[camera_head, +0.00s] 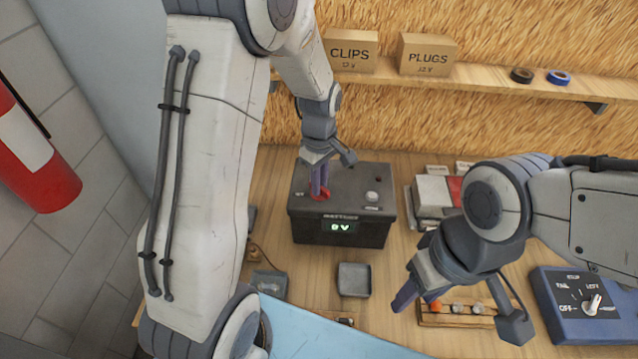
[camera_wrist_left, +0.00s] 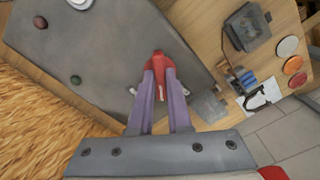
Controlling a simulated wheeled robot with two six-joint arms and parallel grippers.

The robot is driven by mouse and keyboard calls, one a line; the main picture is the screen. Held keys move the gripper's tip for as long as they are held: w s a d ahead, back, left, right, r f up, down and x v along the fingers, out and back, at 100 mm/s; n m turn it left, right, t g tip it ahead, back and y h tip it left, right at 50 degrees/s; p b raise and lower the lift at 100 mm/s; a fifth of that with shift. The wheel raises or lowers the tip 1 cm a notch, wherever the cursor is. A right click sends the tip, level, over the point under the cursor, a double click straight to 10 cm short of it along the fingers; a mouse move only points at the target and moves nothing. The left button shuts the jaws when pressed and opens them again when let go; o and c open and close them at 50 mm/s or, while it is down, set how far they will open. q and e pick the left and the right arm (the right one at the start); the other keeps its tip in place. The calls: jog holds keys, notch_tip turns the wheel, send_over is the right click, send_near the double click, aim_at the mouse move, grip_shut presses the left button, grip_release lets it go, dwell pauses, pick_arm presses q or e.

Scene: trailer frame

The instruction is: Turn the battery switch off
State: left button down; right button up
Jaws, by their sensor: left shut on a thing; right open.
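The black battery box (camera_head: 345,215) stands on the wooden bench, and its small display glows green and reads "0 V". The red switch (camera_head: 322,192) is on the left of its top face. My left gripper (camera_head: 318,186) reaches down onto the switch. In the left wrist view the purple fingers of my left gripper (camera_wrist_left: 160,88) are closed around the red switch handle (camera_wrist_left: 158,64), whose far end sticks out beyond them. The fingers hide part of the switch. My right gripper (camera_head: 416,300) is open and empty, over the bench to the right of the battery box.
A blue selector box (camera_head: 570,312) sits at the lower right. A small grey tray (camera_head: 354,279) lies in front of the battery box. A shelf with boxes marked CLIPS (camera_head: 350,50) and PLUGS (camera_head: 427,54) runs behind. A red cylinder (camera_head: 35,150) hangs at the left.

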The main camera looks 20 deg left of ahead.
pick_arm(q)
jog(key=n, duration=0.2)
jog(key=shift+n+p, duration=0.3)
jog(key=shift+n, duration=1.3)
jog(key=shift+n+p, duration=0.35)
jog(key=shift+n, duration=1.15)
jog(key=c, duration=0.8)
grip_release()
jog(key=shift+o, duration=0.2)
